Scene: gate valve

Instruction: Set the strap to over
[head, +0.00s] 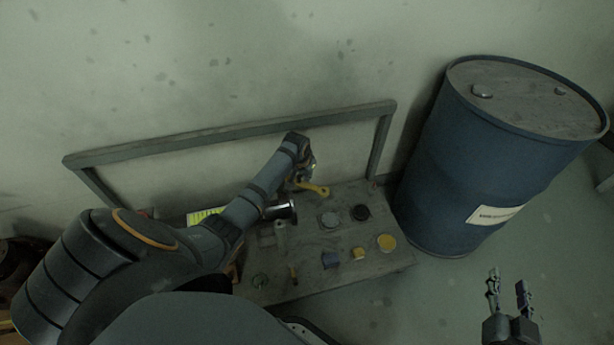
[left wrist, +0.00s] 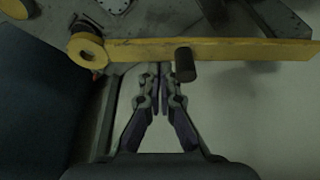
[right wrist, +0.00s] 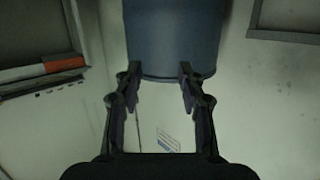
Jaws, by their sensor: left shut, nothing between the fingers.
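The yellow strap (head: 313,188) is near the back right of the bench, by my left gripper (head: 311,170). In the left wrist view, the strap (left wrist: 225,49) is a long flat bar with a ring at its left end and a dark stub peg (left wrist: 185,65) on it. My left gripper (left wrist: 163,78) is shut and empty, its tips beside the bar, just left of the peg. I cannot tell whether they touch. My right gripper (head: 507,283) is open and empty over the floor, and it also shows open in the right wrist view (right wrist: 157,75).
A grey bench (head: 330,280) holds several small round and square parts, including a yellow disc (head: 386,243) and a black ring (head: 361,212). A grey frame rail (head: 240,130) runs along its back. A blue barrel (head: 450,170) stands to the right. Floor at lower right is clear.

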